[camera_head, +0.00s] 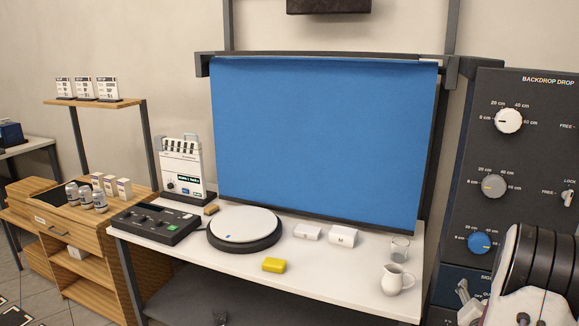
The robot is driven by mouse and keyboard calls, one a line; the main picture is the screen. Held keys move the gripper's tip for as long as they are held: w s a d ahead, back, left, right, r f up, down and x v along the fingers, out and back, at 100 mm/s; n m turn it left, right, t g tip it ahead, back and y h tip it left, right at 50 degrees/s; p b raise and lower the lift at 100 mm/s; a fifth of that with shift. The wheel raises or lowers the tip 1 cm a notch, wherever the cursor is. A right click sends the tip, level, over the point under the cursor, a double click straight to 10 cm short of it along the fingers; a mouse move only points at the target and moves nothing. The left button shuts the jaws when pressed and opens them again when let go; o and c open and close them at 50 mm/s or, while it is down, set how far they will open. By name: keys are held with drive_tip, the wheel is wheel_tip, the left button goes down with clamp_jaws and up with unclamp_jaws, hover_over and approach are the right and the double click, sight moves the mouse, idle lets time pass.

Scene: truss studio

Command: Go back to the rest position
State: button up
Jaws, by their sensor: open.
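My arm shows at the lower right edge, a white link with black ribbed rings. My gripper (466,300) is a small pale grey shape low at the right, just left of that link and in front of the dark control panel. It is open, and I see nothing between its fingers. It is apart from the table and everything on it. Part of the arm is cut off by the frame's edge.
The white table (330,285) bears a turntable (245,224), yellow block (274,265), white blocks (343,237), glass (399,248), white jug (396,280) and black console (157,222). A blue backdrop (320,140) hangs behind. The knobbed panel (530,90) stands close to my arm.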

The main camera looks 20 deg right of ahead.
drive_tip(key=s+a+f+g+y, duration=0.3)
drive_tip(key=a+f, duration=0.1)
drive_tip(key=f, duration=0.2)
drive_tip(key=s+a+n+g+y, duration=0.1)
drive_tip(key=a+n+g+y, duration=0.15)
drive_tip(key=a, duration=0.75)
drive_tip(key=s+a+r+n+y, duration=0.2)
drive_tip(key=a+r, duration=0.5)
drive_tip(key=a, duration=0.7)
drive_tip(key=s+a+r+n+t+y, duration=0.1)
drive_tip(key=s+a+r+n, duration=0.4)
drive_tip(key=a, duration=0.9)
drive_tip(key=s+a+r+n+y, duration=0.3)
drive_tip(key=a+r+n, duration=0.3)
drive_tip(key=a, duration=0.8)
wheel_tip(320, 180, up, 3)
drive_tip(key=shift+s+f+t, duration=0.15)
drive_tip(key=shift+s+t, duration=0.2)
drive_tip(key=shift+s, duration=0.2)
drive_tip(key=shift+a, duration=0.1)
